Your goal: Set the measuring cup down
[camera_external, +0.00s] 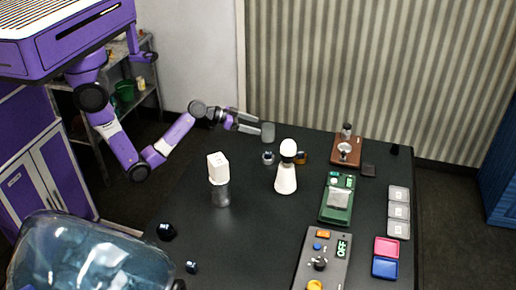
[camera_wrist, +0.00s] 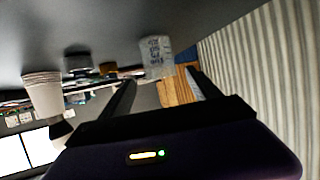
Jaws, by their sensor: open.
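The measuring cup (camera_external: 268,131) is a small grey, clear-looking cylinder at the far left edge of the dark table. In the wrist view, which is tipped over, the cup (camera_wrist: 155,52) shows printed markings, and its base appears to meet the grey tabletop. My gripper (camera_external: 256,123) is just left of the cup, with its fingers pointing toward it. In the wrist view the gripper (camera_wrist: 160,78) has its two fingers spread apart with nothing held between them. The cup appears just beyond the fingertips; the exact gap is hard to judge.
A white conical vessel (camera_external: 286,182) and small dark items (camera_external: 268,158) stand near the cup. A green device (camera_external: 338,197) and a brown board (camera_external: 345,151) lie right. The table's middle front is clear.

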